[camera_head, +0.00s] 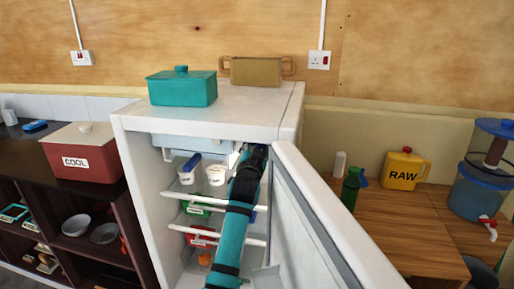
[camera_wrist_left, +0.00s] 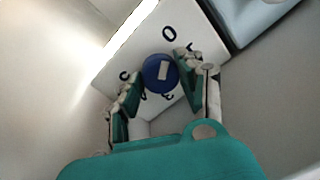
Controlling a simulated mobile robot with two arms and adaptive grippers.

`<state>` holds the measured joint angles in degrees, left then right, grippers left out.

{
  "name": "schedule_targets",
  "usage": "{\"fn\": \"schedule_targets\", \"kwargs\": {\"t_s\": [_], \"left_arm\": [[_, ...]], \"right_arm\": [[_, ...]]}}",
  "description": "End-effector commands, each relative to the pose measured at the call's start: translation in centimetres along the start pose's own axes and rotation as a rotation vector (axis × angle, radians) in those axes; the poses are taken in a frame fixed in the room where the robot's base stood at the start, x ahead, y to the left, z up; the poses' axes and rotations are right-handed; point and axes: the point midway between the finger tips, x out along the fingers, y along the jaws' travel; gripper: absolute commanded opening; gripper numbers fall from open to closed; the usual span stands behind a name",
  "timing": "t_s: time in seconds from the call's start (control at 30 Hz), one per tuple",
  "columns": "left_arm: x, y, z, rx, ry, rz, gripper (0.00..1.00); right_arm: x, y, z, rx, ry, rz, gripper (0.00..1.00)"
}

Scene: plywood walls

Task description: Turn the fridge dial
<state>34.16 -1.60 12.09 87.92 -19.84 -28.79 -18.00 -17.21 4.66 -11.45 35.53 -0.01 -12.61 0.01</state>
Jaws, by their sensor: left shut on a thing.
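The white fridge (camera_head: 136,180) stands open in the head view, its door (camera_head: 325,225) swung out to the right. My left arm reaches inside, with my left gripper (camera_head: 252,152) at the top right of the interior. In the left wrist view, the round blue fridge dial (camera_wrist_left: 161,74) with a pale marker sits on a white panel (camera_wrist_left: 125,75) with dark printed characters. My left gripper (camera_wrist_left: 160,88) is shut on the dial, one finger on each side. In the head view, the dial is hidden behind the gripper. My right gripper is not in view.
White cups (camera_head: 215,175), a green container (camera_head: 197,207) and a red container (camera_head: 203,237) sit on the fridge shelves. A teal pot (camera_head: 182,90) and a tan container (camera_head: 256,72) stand on top. The open door stands close to my arm's right.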

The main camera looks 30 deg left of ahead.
Motion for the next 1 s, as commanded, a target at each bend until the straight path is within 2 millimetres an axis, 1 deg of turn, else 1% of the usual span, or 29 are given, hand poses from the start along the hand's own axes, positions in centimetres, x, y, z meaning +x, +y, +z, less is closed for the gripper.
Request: {"fn": "schedule_targets", "kwargs": {"t_s": [0.03,0.07,0.23,0.5,0.63,0.77,1.0], "left_arm": [[0.0,0.1,0.2,-0.002,-0.004,0.002,0.06],[0.0,0.1,0.2,-0.002,-0.004,0.002,0.39],[0.0,0.1,0.1,-0.001,-0.003,0.002,0.61],[-0.1,0.1,0.0,0.000,-0.001,0.001,0.62],[-0.9,0.1,0.1,0.001,0.000,0.001,0.62],[-2.9,0.1,0.1,0.000,-0.001,0.002,0.62],[-8.0,0.2,0.1,-0.001,-0.001,0.002,0.62]], "right_arm": [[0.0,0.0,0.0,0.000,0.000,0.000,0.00],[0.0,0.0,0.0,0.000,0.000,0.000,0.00],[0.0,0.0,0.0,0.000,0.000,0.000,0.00],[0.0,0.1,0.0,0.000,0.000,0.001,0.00],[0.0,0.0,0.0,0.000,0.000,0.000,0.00],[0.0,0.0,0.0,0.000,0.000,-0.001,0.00],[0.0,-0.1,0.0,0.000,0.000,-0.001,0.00]]}}
